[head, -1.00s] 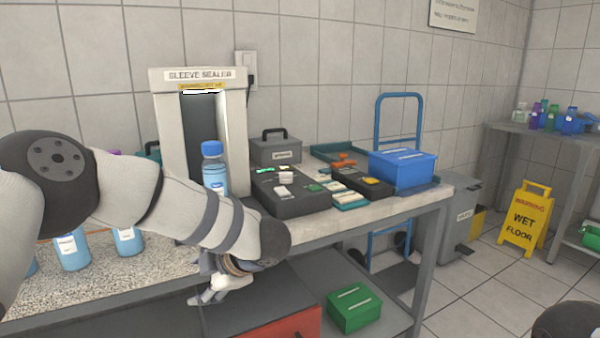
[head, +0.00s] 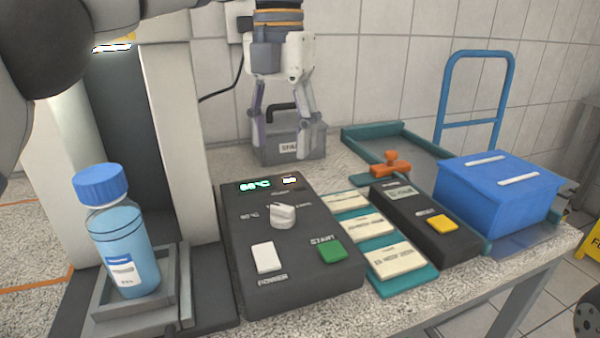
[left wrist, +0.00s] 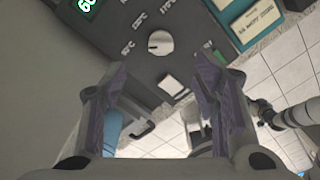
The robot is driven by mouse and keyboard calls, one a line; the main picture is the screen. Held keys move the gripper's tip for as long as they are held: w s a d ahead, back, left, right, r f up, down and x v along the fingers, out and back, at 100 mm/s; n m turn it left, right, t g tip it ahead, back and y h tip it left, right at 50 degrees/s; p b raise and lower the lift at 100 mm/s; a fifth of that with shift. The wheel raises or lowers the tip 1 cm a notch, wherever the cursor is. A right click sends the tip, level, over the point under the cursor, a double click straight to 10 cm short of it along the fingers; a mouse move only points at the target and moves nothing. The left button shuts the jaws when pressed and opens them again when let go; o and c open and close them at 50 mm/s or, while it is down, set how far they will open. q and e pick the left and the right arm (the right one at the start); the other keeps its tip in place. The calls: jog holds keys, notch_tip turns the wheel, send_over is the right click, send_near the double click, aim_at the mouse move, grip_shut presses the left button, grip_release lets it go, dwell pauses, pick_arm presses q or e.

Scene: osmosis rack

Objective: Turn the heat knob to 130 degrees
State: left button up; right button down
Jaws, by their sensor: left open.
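The heat knob (head: 282,215) is a light grey dial on the dark control box (head: 240,290). A green display (head: 254,185) on the box reads about 60 °C; its last digit is hard to read. My left gripper (head: 288,130) is open, points down and holds nothing, above and behind the knob in the head view. In the left wrist view the knob (left wrist: 160,42) lies beyond and between the open fingertips (left wrist: 160,75), with printed temperature marks around it. The fingers appear apart from it.
A white power switch (head: 265,257) and a green button (head: 332,251) share the box. A blue-capped bottle (head: 122,245) stands left. A grey case (head: 290,147) stands behind. Teal-backed labels (head: 400,262), a second device (head: 425,215) and a blue box (head: 497,190) lie right.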

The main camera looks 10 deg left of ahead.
aim_at(282, 206)
pick_arm(q)
jog(key=f, duration=0.1)
jog(key=s+f, duration=0.1)
jog(key=f, duration=0.1)
jog(key=shift+s+f, duration=0.15)
jog(key=shift+f, duration=0.1)
notch_tip(282, 206, down, 8)
jog(key=shift+f+p, duration=0.1)
jog(key=shift+p, duration=0.25)
jog(key=c, duration=1.2)
